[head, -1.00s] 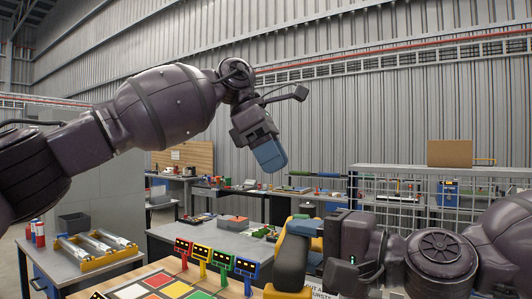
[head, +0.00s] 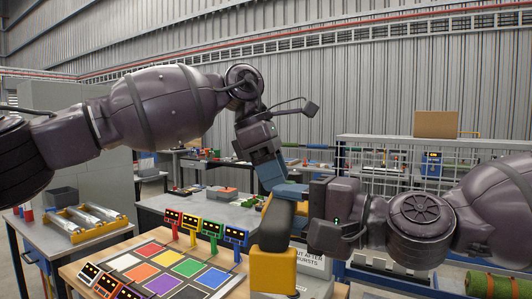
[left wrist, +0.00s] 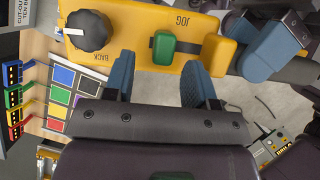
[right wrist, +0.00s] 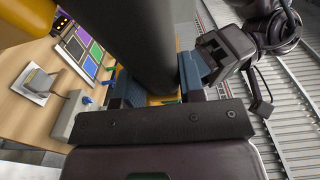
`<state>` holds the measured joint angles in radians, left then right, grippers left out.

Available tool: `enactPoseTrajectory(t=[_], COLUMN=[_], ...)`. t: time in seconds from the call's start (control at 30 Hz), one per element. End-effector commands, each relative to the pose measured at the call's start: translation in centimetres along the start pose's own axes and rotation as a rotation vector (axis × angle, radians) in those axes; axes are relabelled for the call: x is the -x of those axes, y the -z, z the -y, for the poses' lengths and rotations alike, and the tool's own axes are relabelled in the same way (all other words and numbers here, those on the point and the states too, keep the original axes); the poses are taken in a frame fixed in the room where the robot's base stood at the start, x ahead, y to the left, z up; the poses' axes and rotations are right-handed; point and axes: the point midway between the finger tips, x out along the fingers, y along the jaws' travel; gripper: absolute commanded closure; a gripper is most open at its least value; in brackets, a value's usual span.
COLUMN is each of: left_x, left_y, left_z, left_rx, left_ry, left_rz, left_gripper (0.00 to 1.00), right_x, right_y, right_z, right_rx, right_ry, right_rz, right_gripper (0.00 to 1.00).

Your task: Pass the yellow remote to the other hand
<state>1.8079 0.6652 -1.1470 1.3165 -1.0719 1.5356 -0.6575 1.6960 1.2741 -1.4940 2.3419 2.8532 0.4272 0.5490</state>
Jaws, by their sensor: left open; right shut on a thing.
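The yellow remote (head: 272,270) is held in the air above the near table, its dark round part (head: 277,228) upward in the head view. In the left wrist view its yellow face (left wrist: 135,58) shows a black knob (left wrist: 87,30), the word JOG and a green button (left wrist: 174,45). My right gripper (head: 300,215) is shut on the remote; in the right wrist view a dark part (right wrist: 145,40) stands between its blue fingers. My left gripper (head: 280,187) is open, pointing down at the remote; its two fingertips (left wrist: 160,65) overlap the face's edge. Contact cannot be told.
Below is a wooden table with a board of coloured squares (head: 188,268) and several coloured upright devices (head: 205,226). A wire-mesh rack (head: 375,165) is at right.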

Motion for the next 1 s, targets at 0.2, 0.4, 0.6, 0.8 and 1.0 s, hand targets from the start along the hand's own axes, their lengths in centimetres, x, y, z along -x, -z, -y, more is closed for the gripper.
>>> enactPoseTrajectory(t=[0.2,0.4,0.6,0.8,1.0], left_x=[-1.4,-1.6,-1.6,-1.6,-1.5], left_y=[-0.1,-0.1,0.0,0.0,-0.1], left_z=[0.0,0.0,0.0,0.0,0.0], left_rx=[-0.001,-0.001,-0.001,0.000,-0.001], left_ry=[0.000,0.000,0.000,0.000,-0.001], left_rz=[0.001,0.001,0.001,0.000,0.001], left_gripper=[0.49,0.49,0.61,0.92,1.00], right_x=[0.0,0.0,0.0,0.0,0.0], right_y=[0.0,0.0,0.0,0.0,0.0], right_z=[0.1,0.1,0.1,0.2,0.2], right_rx=[0.003,0.003,0.003,0.003,0.003], right_ry=[0.002,0.003,0.003,0.003,0.003], right_rz=[0.000,-0.001,0.000,0.000,0.001], right_gripper=[1.00,1.00,1.00,1.00,0.58])
